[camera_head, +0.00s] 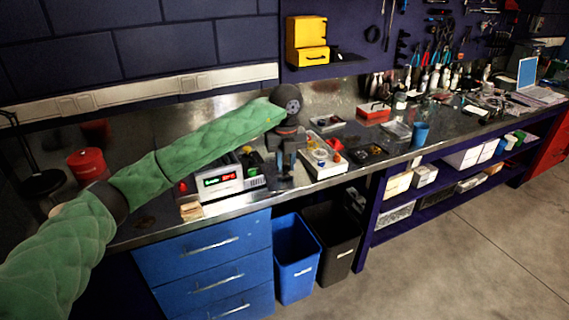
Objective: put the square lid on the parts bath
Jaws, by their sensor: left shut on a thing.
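My left gripper (286,168) points down over the front of the bench, left of a white tray. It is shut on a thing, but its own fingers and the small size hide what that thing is. The white tray (330,171) holds small red and yellow things and stands close to the gripper's right. I cannot tell for sure which container is the parts bath. I cannot make out the square lid. My right gripper is not in view.
A boxy device with lit displays (219,182) stands left of the gripper, with a red canister (86,163) further left. A second pale tray (327,123), a red box (373,111) and a blue cup (419,134) stand to the right. Bins (296,259) stand below the bench.

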